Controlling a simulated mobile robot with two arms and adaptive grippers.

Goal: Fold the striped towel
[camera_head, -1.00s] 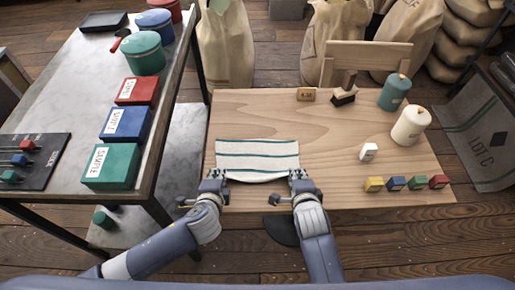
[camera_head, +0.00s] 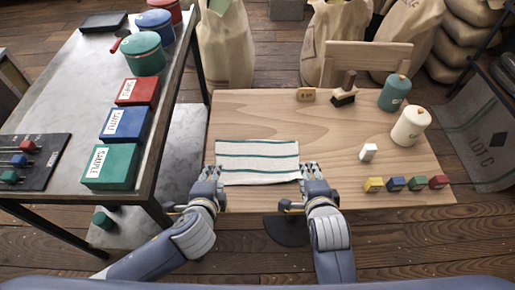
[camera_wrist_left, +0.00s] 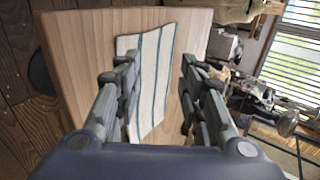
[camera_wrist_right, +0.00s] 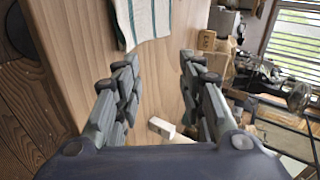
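The white towel with dark green stripes (camera_head: 257,163) lies spread on the wooden table, its stripes running left to right in the head view. It looks flat, with its near right corner slightly uneven. My left gripper (camera_head: 212,174) is open at the towel's near left corner. In the left wrist view the towel (camera_wrist_left: 152,75) shows beyond and between the parted fingers (camera_wrist_left: 158,82). My right gripper (camera_head: 309,170) is open just right of the near right corner. In the right wrist view its fingers (camera_wrist_right: 158,75) are parted with bare wood between them, and the towel (camera_wrist_right: 145,20) lies beyond.
A white block (camera_head: 368,152) and several small coloured blocks (camera_head: 397,184) stand to the right. The table (camera_head: 270,112) behind the towel is clear.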

